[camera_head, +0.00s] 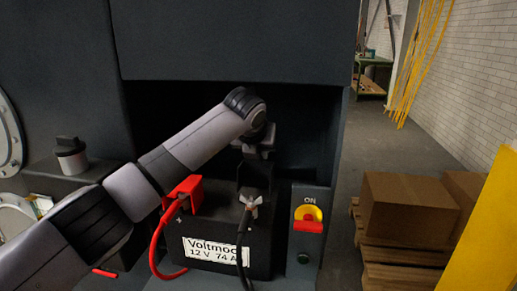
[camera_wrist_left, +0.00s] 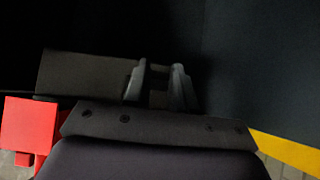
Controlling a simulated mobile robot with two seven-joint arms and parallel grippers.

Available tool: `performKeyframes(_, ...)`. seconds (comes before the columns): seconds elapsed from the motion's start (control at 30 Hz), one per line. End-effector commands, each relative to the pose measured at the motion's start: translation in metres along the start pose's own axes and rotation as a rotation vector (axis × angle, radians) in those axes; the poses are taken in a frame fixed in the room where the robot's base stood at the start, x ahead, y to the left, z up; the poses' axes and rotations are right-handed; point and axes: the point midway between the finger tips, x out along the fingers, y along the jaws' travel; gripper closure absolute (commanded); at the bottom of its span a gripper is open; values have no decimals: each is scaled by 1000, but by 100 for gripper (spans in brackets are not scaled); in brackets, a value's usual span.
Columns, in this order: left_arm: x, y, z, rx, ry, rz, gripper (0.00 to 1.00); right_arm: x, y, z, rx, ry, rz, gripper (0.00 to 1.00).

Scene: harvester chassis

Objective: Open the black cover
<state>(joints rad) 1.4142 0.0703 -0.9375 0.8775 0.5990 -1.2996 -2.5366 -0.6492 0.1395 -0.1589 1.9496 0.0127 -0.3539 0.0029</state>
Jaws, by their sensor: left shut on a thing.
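The black cover (camera_head: 252,173) is on the right side of the battery (camera_head: 262,245), behind the silver clamp of the black cable (camera_head: 249,203). It looks raised roughly upright, and the clamp in front of it is exposed. My left gripper (camera_head: 257,149) reaches down to the top of the cover and is shut on it. In the left wrist view the two fingers (camera_wrist_left: 160,88) are close together with a dark edge between them. Dark shadow hides the exact contact. My right gripper is in neither view.
A red terminal cover (camera_head: 184,191) with a red cable stands left of the black cover. A switch panel with a red and yellow knob (camera_head: 308,217) is at the right. Dark chassis walls (camera_head: 235,38) enclose the recess. Cardboard boxes (camera_head: 405,208) sit on a pallet farther right.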

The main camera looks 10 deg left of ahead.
Motion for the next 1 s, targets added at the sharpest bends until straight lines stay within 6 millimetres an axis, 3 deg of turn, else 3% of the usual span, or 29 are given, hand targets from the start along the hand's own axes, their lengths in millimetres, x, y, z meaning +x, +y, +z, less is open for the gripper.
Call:
performKeyframes(0.03,-8,1,12,-1,-31,-3,100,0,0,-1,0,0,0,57)
performKeyframes(0.37,-8,1,12,-2,-29,-3,100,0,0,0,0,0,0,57)
performKeyframes(0.4,-8,1,12,-2,-29,-3,68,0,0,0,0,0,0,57)
performKeyframes(0.47,-8,1,11,-2,-27,-3,49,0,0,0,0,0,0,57)
performKeyframes(1.0,-4,0,6,0,-19,-1,49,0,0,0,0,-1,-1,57)
